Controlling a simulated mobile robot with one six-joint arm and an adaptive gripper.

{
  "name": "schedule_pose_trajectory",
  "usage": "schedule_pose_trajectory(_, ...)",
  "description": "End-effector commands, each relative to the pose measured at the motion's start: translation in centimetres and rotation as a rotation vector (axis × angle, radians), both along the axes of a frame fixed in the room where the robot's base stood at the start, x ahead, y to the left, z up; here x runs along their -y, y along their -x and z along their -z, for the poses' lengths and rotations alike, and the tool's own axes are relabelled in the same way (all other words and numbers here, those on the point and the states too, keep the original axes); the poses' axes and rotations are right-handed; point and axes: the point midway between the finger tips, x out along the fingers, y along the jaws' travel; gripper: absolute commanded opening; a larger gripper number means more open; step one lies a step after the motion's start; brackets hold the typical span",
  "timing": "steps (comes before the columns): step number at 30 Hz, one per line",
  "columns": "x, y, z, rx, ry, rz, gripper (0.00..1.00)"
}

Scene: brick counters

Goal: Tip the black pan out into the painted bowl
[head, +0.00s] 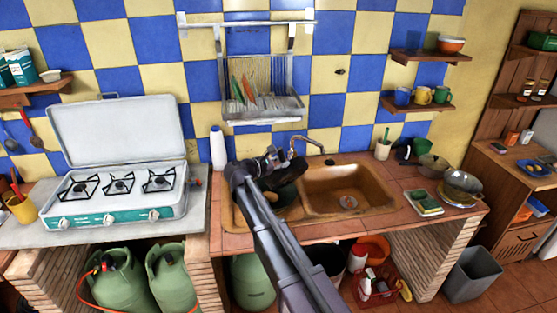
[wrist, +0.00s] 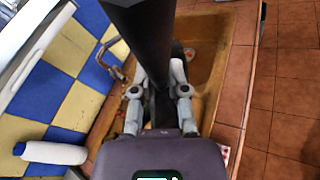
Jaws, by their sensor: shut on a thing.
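My gripper (head: 272,168) is over the left basin of the sink, in front of the back wall. In the wrist view its fingers (wrist: 158,88) are shut on a long black part, which looks like the handle of the black pan (wrist: 145,35). In the head view a dark rounded shape (head: 286,194), likely the pan's body, hangs below the gripper, partly hidden by my arm. Its contents cannot be seen. A small round patterned thing (head: 348,202) lies in the right basin; I cannot tell whether it is the painted bowl. An orange and white bowl (head: 450,44) stands on the upper right shelf.
The brown sink (head: 385,200) has a tap (head: 308,142) behind it. A white bottle (head: 218,148) stands left of the sink, near the open stove (head: 118,190). A green sponge dish (head: 424,202) and metal pots (head: 462,184) stand on the right counter. A dish rack (head: 262,108) hangs above.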

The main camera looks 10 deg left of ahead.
Motion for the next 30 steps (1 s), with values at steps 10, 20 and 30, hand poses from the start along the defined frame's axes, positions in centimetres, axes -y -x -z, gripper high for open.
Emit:
schedule_pose_trajectory(10, 1.9, 2.0, 1.1, 0.094, -0.086, 0.001, 0.00)
schedule_pose_trajectory(20, 3.4, 3.5, 2.6, 0.184, -0.173, 0.000, 0.00)
schedule_pose_trajectory(30, 4.8, 5.0, 4.2, 0.280, -0.265, 0.001, 0.00)
